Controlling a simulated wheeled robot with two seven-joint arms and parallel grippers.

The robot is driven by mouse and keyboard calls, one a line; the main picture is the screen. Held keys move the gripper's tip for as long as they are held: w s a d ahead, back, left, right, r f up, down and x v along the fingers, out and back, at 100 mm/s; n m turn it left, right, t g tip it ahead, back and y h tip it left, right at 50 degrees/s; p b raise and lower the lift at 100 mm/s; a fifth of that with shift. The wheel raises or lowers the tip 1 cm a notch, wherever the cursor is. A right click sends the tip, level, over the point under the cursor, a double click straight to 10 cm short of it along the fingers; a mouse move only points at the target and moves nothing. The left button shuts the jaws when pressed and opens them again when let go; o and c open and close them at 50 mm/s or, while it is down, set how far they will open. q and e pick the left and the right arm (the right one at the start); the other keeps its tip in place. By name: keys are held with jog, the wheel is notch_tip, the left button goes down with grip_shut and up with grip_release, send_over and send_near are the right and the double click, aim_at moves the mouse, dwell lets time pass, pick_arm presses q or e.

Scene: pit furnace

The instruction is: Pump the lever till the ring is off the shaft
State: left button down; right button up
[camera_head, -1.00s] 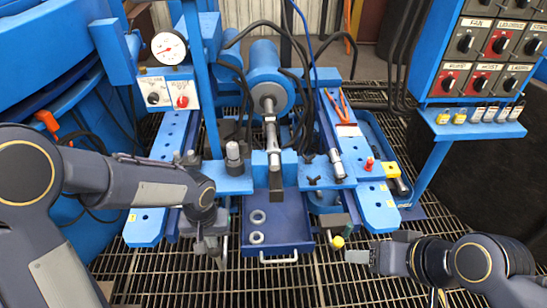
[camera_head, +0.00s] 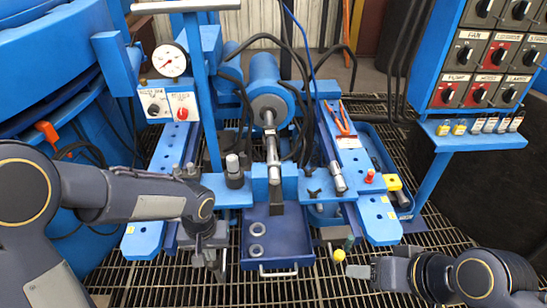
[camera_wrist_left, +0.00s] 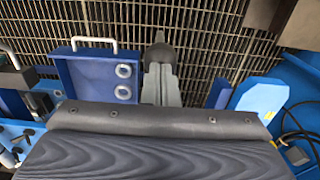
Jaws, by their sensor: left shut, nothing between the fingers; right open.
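A silver shaft (camera_head: 272,158) points from the blue cylinder (camera_head: 268,100) towards me, above the dark blue tray (camera_head: 285,235). I cannot clearly pick out the ring on it. A yellow-tipped handle (camera_head: 339,256) and a green-tipped one stand right of the tray; I cannot tell which part is the pump lever. My left gripper (camera_head: 210,260) is shut and empty, pointing down left of the tray. In the left wrist view it (camera_wrist_left: 160,72) hangs over the floor grating beside the tray, near a grey tapered part. My right gripper (camera_head: 360,272) is open and empty, right of the yellow tip.
Two loose rings (camera_head: 255,228) lie in the tray. A gauge (camera_head: 168,53) and a knob panel (camera_head: 168,101) are at the left. A switch cabinet (camera_head: 485,70) stands at the right. Floor grating in front is clear.

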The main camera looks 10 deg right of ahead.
pick_arm(q)
jog(key=shift+w+r, duration=0.2)
jog(key=shift+r, duration=0.75)
jog(key=shift+f, duration=0.15)
pick_arm(e)
jog(key=shift+r, duration=0.65)
pick_arm(q)
jog(key=shift+f+b, duration=0.3)
jog(key=shift+f, duration=0.1)
notch_tip(320, 180, down, 10)
jog(key=s+b, duration=0.3)
jog(key=b, duration=0.6)
pick_arm(e)
notch_tip(320, 180, down, 10)
pick_arm(q)
jog(key=w+r+p, duration=0.1)
jog(key=r+p, duration=0.2)
jog(key=w+r+p, duration=0.1)
jog(key=r+p, duration=0.2)
jog(key=r, duration=0.1)
jog(key=w+r+p, duration=0.1)
jog(key=r+p, duration=0.2)
jog(key=r, duration=0.1)
jog(key=shift+r+p, duration=0.1)
jog(key=shift+p, duration=0.2)
pick_arm(e)
notch_tip(320, 180, up, 10)
jog(key=shift+f, duration=0.15)
